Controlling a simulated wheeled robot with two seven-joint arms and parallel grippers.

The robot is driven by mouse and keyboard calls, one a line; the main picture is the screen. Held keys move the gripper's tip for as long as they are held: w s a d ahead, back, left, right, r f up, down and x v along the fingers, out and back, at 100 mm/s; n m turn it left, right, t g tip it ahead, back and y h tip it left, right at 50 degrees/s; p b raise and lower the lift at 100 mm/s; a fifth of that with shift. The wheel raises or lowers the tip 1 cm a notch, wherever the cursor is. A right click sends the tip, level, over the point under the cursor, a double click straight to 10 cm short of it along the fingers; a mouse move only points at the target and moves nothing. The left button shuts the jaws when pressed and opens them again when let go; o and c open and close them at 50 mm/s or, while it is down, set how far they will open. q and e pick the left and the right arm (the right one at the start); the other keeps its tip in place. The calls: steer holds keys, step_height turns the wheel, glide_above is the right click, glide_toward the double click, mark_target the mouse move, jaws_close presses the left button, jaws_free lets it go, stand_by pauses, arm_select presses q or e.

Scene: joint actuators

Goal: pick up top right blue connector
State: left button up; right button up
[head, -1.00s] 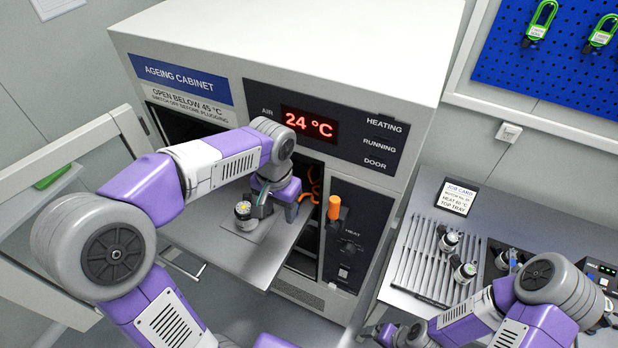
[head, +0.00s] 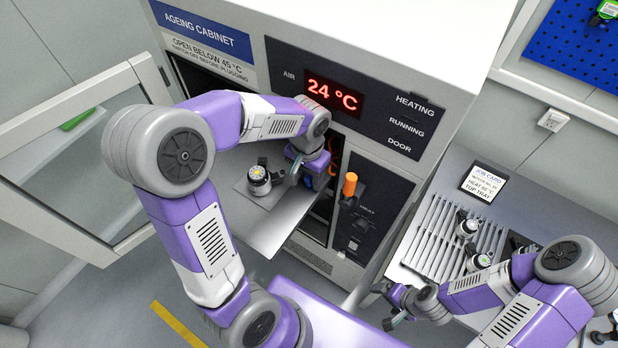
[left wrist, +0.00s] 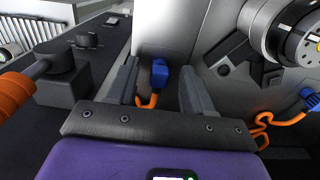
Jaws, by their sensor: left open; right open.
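A blue connector (left wrist: 158,72) on an orange cable stands between the fingers of my left gripper (left wrist: 158,88) in the left wrist view. The fingers are open, with gaps visible on both sides of it. A second blue connector (left wrist: 309,97) on an orange cable is at the right edge of that view. In the head view my left gripper (head: 294,178) is at the right side of the cabinet's tray, and the arm partly hides what is there. My right gripper (head: 383,306) is open and empty, low in front of the bench.
A round actuator (head: 260,177) sits on the pulled-out tray (head: 270,232), left of my left gripper. An orange-handled switch (head: 350,184) is on the cabinet panel close to its right. The cabinet door (head: 80,130) stands open. The bench (head: 472,210) holds more actuators.

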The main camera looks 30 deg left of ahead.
arm_select(q)
jaws_close()
steer(key=shift+a+r, duration=0.1)
steer(key=shift+r, duration=0.05)
steer(key=shift+a+r, duration=0.1)
steer(key=shift+r, duration=0.15)
step_height(320, 180, up, 11)
steer(key=s+a+b, duration=0.2)
steer(key=s+a, duration=0.9)
steer(key=a, duration=0.5)
steer(key=shift+s+f+b, duration=0.15)
steer(key=shift+s+b, duration=0.05)
steer(key=shift+b, duration=0.1)
steer(key=shift+w+d+f+b, duration=0.2)
steer(key=shift+w+d+f, duration=0.2)
steer(key=shift+w+d, duration=0.65)
steer(key=shift+w+d+f+b, duration=0.25)
steer(key=shift+w+d+f, duration=0.3)
steer(key=shift+d, duration=0.8)
steer(key=shift+w+d+f+b, duration=0.2)
steer(key=shift+w+d+f, duration=0.1)
steer(key=shift+w+d, duration=0.8)
glide_above(308, 178)
steer(key=shift+f, duration=1.5)
